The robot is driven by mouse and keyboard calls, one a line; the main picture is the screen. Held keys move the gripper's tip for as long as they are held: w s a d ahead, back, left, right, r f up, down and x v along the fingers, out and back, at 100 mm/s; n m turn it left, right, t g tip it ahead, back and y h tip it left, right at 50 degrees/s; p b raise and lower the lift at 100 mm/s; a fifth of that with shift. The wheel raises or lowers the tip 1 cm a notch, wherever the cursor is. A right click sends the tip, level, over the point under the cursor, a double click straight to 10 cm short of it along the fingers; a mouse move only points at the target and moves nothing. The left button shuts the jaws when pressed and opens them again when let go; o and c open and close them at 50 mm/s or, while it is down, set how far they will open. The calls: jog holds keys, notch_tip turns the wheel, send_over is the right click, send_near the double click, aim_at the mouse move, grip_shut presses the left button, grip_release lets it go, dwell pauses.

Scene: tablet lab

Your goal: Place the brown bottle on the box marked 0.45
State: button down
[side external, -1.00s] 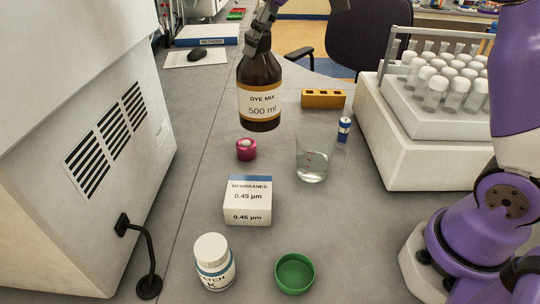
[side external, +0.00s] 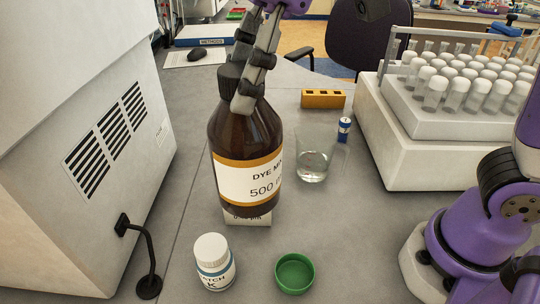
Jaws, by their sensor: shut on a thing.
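The brown bottle (side external: 242,140), labelled DYE MIX 500 ml, is upright with a slight tilt in the side external view. My gripper (side external: 240,98) is shut on it at the dark cap and neck. The box marked 0.45 (side external: 247,219) is mostly hidden behind the bottle; only its lower front face shows. The bottle's base overlaps the box in the picture. I cannot tell whether the base touches the box or hangs above or in front of it.
A white jar (side external: 214,263) and a green dish (side external: 295,273) stand in front of the box. A glass beaker (side external: 313,160) is close on the right, with a blue-labelled vial (side external: 344,130) behind. A tube rack (side external: 430,150) stands right, a large machine (side external: 90,150) left.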

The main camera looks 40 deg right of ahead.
jog(key=w+d+f, duration=0.6)
jog(key=w+f, duration=0.2)
jog(key=f, duration=0.2)
jog(key=shift+w, duration=0.15)
jog(key=shift+f, duration=0.2)
jog(key=shift+c, duration=1.6)
grip_release()
jog(key=s+d+r+m+t, duration=0.2)
jog(key=s+d+r+m, duration=0.3)
jog(key=s+r+m, duration=0.1)
jog(key=s+d+f+m+t+h, duration=0.1)
jog(key=s+d+f+m+h, duration=0.3)
jog(key=s+d+f+m, duration=0.2)
jog(key=d+f, duration=0.1)
jog(key=d, duration=0.1)
jog(key=shift+s+d+f+m+t, duration=0.2)
jog(key=shift+s+d+m+t, duration=0.1)
jog(key=shift+d, duration=0.1)
